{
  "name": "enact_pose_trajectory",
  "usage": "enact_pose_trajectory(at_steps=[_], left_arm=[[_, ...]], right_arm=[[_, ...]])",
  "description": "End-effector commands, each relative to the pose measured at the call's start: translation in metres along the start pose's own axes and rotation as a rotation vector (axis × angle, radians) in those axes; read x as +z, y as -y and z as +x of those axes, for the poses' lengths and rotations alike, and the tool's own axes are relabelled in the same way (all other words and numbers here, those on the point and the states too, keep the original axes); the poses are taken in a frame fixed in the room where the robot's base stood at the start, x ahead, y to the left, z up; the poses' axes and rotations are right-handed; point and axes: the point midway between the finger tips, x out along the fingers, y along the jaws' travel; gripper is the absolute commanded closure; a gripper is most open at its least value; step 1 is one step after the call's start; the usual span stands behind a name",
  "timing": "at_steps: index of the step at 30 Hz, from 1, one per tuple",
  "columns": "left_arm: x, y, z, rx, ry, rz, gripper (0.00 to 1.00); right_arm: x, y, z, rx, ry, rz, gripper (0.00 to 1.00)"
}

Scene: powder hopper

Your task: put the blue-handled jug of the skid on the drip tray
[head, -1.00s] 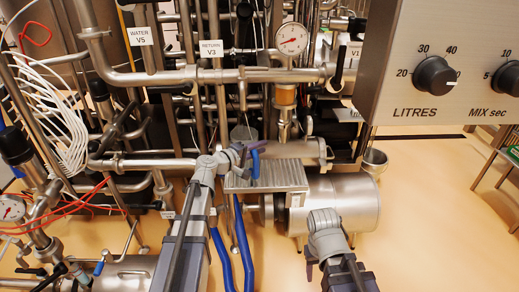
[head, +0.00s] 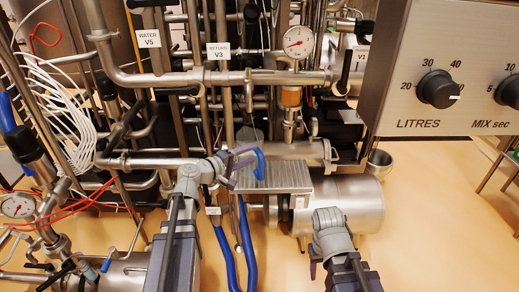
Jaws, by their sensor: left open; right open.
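The jug shows as a small greyish see-through body (head: 249,134) with a blue handle (head: 260,164). It is at the back of the drip tray (head: 285,178), a ribbed metal plate in the middle of the head view. My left gripper (head: 245,158) is open, with its fingers at the left side of the blue handle. Its fingers and the handle hide part of the jug, and I cannot tell whether they touch or whether the jug's base rests on the tray. My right gripper (head: 314,268) is open and empty, low in front of the steel cylinder.
A steel cylinder (head: 350,203) lies right of the tray. Pipes and a gauge (head: 299,41) stand behind and above. A control panel (head: 440,60) fills the upper right. Blue hoses (head: 249,255) hang below the tray. Open floor lies at the lower right.

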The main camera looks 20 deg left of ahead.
Motion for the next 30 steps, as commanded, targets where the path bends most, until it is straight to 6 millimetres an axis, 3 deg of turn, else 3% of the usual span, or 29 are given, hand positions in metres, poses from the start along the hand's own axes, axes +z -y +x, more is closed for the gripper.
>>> enact_pose_trajectory(at_steps=[3,9,30], left_arm=[[0.001,-0.001,-0.022,0.0,-0.002,0.0,0.46],[0.0,0.0,-0.04,-0.001,0.0,0.001,0.46],[0.0,0.0,-0.043,0.0,0.001,0.001,0.46]], right_arm=[[0.0,-0.001,-0.005,0.0,0.0,0.0,0.47],[0.0,-0.001,-0.008,0.0,0.0,0.0,0.47],[0.0,-0.001,-0.008,0.0,0.0,0.0,0.47]])
